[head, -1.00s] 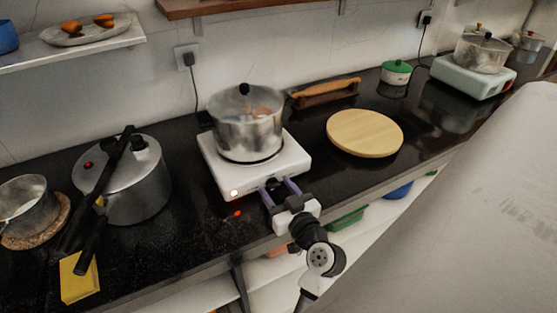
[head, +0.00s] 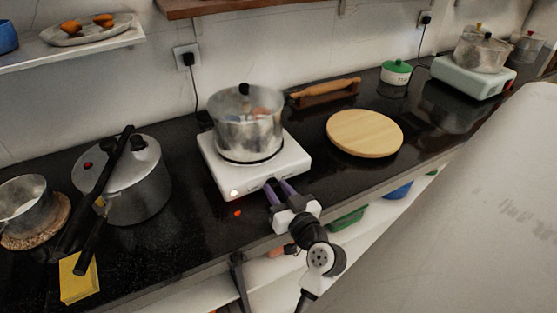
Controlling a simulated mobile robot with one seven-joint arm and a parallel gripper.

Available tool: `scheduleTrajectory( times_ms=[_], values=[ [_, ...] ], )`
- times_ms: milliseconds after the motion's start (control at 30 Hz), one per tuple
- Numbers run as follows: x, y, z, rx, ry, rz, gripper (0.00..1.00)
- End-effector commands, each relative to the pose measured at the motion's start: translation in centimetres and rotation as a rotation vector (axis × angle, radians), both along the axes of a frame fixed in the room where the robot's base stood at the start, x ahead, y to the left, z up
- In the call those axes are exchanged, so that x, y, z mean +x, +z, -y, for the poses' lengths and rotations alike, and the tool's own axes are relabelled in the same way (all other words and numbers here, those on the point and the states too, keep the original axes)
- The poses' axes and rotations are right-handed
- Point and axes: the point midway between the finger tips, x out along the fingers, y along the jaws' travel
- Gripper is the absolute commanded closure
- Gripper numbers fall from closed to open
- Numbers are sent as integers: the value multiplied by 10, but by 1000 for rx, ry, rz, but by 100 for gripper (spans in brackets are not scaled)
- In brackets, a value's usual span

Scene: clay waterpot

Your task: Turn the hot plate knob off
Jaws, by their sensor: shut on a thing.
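The white hot plate (head: 213,167) stands on the black counter with a steel pot (head: 247,128) on it. I cannot tell the knob's angle.
A round wooden board (head: 365,133) lies right of the hot plate, with a rolling pin (head: 326,90) behind. A pressure cooker (head: 139,187) stands left. A second, pale green hot plate (head: 466,80) is far right. The counter's front edge runs below my gripper.

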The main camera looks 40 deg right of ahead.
Motion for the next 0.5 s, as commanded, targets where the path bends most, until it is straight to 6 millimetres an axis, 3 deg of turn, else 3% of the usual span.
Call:
scheduleTrajectory(
  times_ms=[33,67,200,500],
  values=[
    [0,0,0,0,0,1,92],
    [0,0,0,0,0,1,65],
    [0,0,0,-1,0,1,47],
    [-1,0,0,-1,0,1,47]
  ],
)
